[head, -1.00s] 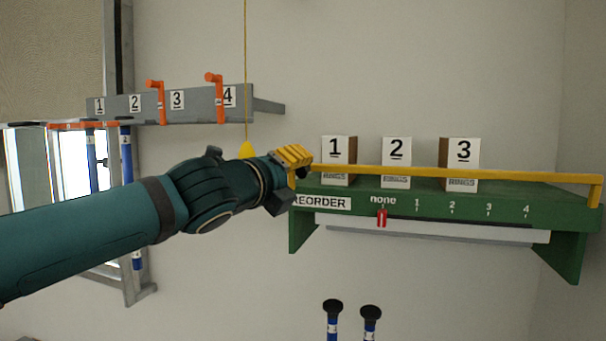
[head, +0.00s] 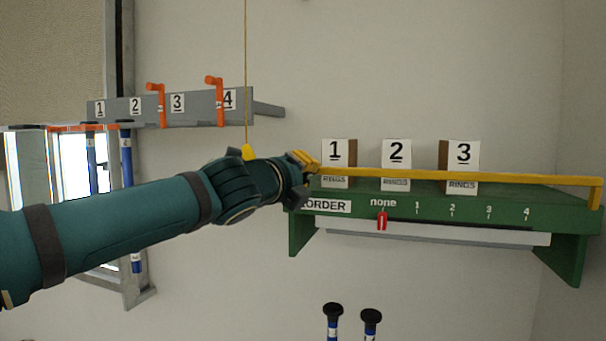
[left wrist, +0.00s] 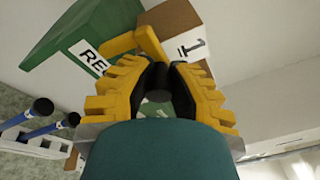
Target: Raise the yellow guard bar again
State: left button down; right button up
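The yellow guard bar (head: 480,176) runs level across the front of the green shelf (head: 468,216), low in front of the boxes, with a bent-down right end. My left gripper (head: 312,163) is at the bar's left end and hides that end in the head view. In the left wrist view, its yellow fingers (left wrist: 157,66) are apart, with green surface and a dark round thing visible in the gap. A bent yellow piece of the bar (left wrist: 150,42) lies just beyond the fingertips. Whether they touch it is unclear. My right gripper is not in view.
Boxes numbered 1 (head: 335,152), 2 (head: 397,153) and 3 (head: 463,153) stand behind the bar. A red slider (head: 382,221) is at "none". A yellow pull cord (head: 246,80) hangs behind my left arm. A grey numbered rack (head: 190,105) is at upper left.

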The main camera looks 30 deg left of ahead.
pick_arm(q)
jog(key=shift+w+r+g+p, duration=0.15)
jog(key=shift+r+g+p, duration=0.25)
jog(key=shift+p, duration=1)
jog(key=shift+w+f+g+b, duration=0.15)
jog(key=shift+g+b, duration=0.25)
jog(key=shift+b, duration=0.2)
jog(key=shift+a, duration=0.1)
jog(key=c, duration=0.9)
grip_release()
jog(key=shift+o, duration=0.2)
jog(key=s+r, duration=0.1)
jog(key=s, duration=1.1)
jog(key=shift+d+r, duration=0.25)
jog(key=shift+r, duration=0.05)
